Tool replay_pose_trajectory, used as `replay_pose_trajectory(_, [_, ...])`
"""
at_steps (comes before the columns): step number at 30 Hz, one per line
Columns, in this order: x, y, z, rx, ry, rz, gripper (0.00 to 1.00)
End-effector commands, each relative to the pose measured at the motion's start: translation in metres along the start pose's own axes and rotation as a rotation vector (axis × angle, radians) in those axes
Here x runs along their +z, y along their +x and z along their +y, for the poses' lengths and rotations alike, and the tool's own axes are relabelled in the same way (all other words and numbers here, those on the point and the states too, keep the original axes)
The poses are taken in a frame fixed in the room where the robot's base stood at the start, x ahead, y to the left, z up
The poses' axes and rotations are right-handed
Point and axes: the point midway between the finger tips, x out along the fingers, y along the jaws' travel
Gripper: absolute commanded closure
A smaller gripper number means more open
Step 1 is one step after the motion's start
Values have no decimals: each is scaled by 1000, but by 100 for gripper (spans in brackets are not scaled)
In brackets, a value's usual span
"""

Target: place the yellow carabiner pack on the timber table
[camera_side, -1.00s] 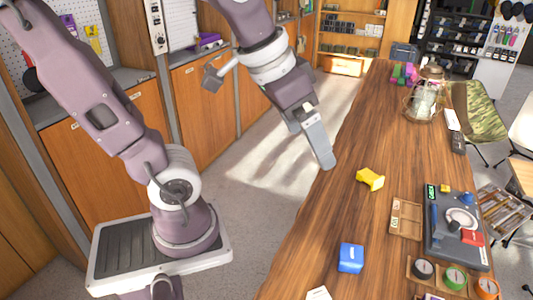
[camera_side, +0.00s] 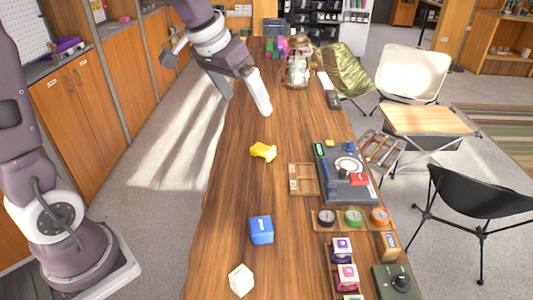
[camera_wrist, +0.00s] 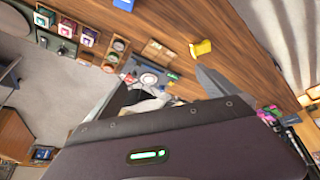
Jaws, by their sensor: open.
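The yellow carabiner pack (camera_side: 263,151) lies on the bare top of the long timber table (camera_side: 225,190), left of the small wooden tray. It also shows in the wrist view (camera_wrist: 201,48), just beyond a grey finger. My gripper (camera_side: 264,110) is over the table in the side view, above and beyond the pack in the picture. It is open and apart from the pack, with nothing seen between its fingers.
A blue block (camera_side: 261,230) and a white block (camera_side: 241,280) stand near the table's front. A wooden tray (camera_side: 303,179), a grey board (camera_side: 345,172) and several coloured discs line the right side.

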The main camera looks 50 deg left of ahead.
Motion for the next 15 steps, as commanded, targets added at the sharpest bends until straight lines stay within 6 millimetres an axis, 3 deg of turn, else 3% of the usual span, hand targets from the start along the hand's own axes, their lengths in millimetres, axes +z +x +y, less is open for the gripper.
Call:
replay_pose_trajectory(1, [-24,39,-21,3,-23,-20,2])
replay_pose_trajectory(4, [-61,118,-66,6,-62,-28,2])
replay_pose_trajectory(6, [-72,174,-99,5,-92,-32,2])
replay_pose_trajectory(9, [-71,238,-137,0,-125,-34,2])
replay_pose_trajectory(12, [-64,278,-160,-6,-148,-36,2])
replay_pose_trajectory(15, [-61,296,-169,-8,-156,-35,2])
